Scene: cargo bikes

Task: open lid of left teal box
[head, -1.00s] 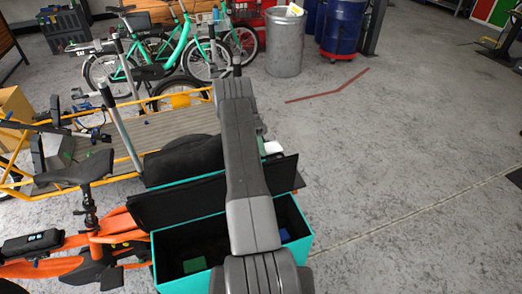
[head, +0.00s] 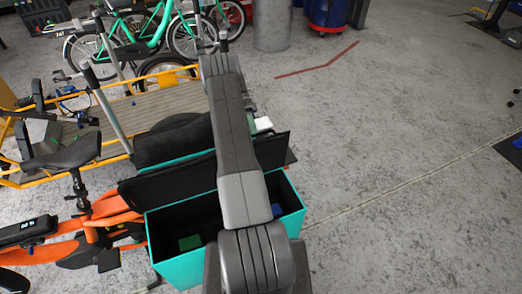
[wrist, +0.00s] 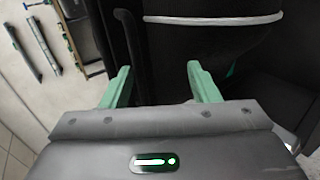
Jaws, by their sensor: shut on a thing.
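The teal box (head: 178,262) stands low at the centre of the head view with its top open. Its black lid (head: 160,188) stands raised along the far side, partly hidden by my arm. A green thing (head: 190,242) and a blue thing (head: 277,210) show in the dark inside. In the wrist view my gripper (wrist: 158,78) has two green fingers, spaced apart, around a dark part that looks like the lid. The exact contact is hard to see. In the head view my arm hides most of the gripper.
An orange bike (head: 95,235) with a black saddle (head: 62,155) is left of the box. A yellow-framed cargo bed (head: 150,112) and teal bikes (head: 150,40) are behind. A metal bin (head: 272,25) and blue barrel (head: 327,12) stand farther back. The right floor is largely clear.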

